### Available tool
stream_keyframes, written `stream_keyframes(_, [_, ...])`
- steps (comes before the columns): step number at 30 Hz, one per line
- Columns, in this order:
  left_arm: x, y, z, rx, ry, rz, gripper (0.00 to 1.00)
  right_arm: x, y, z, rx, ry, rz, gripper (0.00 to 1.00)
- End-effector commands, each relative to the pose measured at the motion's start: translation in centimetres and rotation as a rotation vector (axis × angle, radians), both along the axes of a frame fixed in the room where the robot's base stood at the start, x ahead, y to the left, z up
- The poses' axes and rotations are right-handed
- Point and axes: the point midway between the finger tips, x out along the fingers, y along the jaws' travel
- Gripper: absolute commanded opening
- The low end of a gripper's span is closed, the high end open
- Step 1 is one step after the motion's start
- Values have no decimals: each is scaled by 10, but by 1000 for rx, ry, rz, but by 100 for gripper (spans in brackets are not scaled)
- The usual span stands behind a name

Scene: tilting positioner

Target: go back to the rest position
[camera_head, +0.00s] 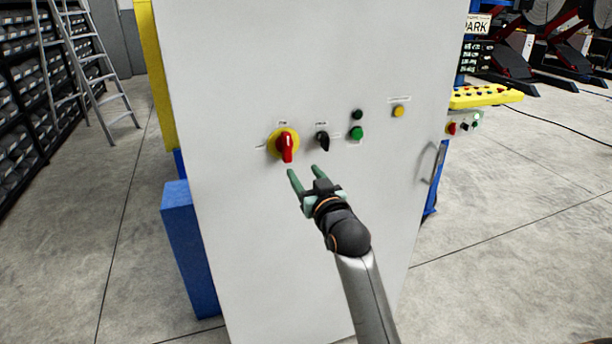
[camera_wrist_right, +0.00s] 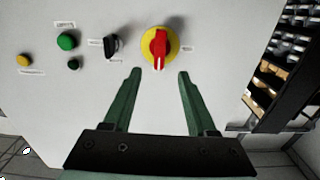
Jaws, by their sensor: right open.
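My right gripper (camera_head: 304,175) is in front of the white cabinet (camera_head: 250,230), just below the red rotary switch (camera_head: 286,146) on its yellow plate. In the right wrist view the gripper (camera_wrist_right: 159,75) has its two green fingers spread, with nothing between them. The red switch (camera_wrist_right: 158,48) shows just beyond the fingertips, and the gripper looks apart from it. Its red handle stands close to upright. The right arm comes in from the bottom of the head view. My left gripper is not in the head view.
The cabinet also carries a black selector (camera_head: 322,141), a green button (camera_head: 356,133) and a yellow button (camera_head: 398,111). A door handle (camera_head: 435,163) sticks out at its right. A blue block (camera_head: 188,245) stands at its left. Shelves (camera_head: 28,95) and a ladder (camera_head: 92,65) are farther left. Open floor (camera_head: 510,240) lies right.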

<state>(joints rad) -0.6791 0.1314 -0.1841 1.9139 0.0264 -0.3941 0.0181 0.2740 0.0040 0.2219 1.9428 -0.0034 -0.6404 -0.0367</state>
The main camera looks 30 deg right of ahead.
Motion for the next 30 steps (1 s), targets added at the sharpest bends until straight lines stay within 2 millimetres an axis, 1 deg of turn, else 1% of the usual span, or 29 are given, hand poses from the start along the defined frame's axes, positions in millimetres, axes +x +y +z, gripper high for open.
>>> stream_keyframes(10, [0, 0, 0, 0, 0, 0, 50, 0, 0, 0, -1, 1, 0, 57])
stream_keyframes(12, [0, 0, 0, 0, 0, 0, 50, -1, 2, -7, -3, 11, 4, 57])
stream_keyframes(14, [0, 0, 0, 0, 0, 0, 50, -4, 7, -20, -8, 34, 15, 57])
stream_keyframes(17, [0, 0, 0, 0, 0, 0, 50, -15, 22, -65, -24, 107, 51, 57])
stream_keyframes(18, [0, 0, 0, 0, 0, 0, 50, -24, 31, -89, -30, 148, 72, 57])
stream_keyframes(20, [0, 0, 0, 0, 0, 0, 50, -40, 46, -128, -39, 214, 108, 57])
stream_keyframes(21, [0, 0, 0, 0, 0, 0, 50, -54, 57, -155, -43, 260, 135, 57])
stream_keyframes(23, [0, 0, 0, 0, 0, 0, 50, -77, 72, -192, -45, 326, 173, 57])
stream_keyframes(24, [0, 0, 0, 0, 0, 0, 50, -93, 83, -215, -45, 368, 200, 57])
stream_keyframes(26, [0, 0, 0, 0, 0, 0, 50, -122, 98, -249, -40, 434, 239, 57])
stream_keyframes(27, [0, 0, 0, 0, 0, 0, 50, -142, 109, -270, -34, 475, 265, 57])
stream_keyframes(29, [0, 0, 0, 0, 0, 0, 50, -173, 123, -298, -24, 536, 302, 57])
stream_keyframes(30, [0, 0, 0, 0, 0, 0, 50, -194, 132, -314, -16, 574, 323, 57])
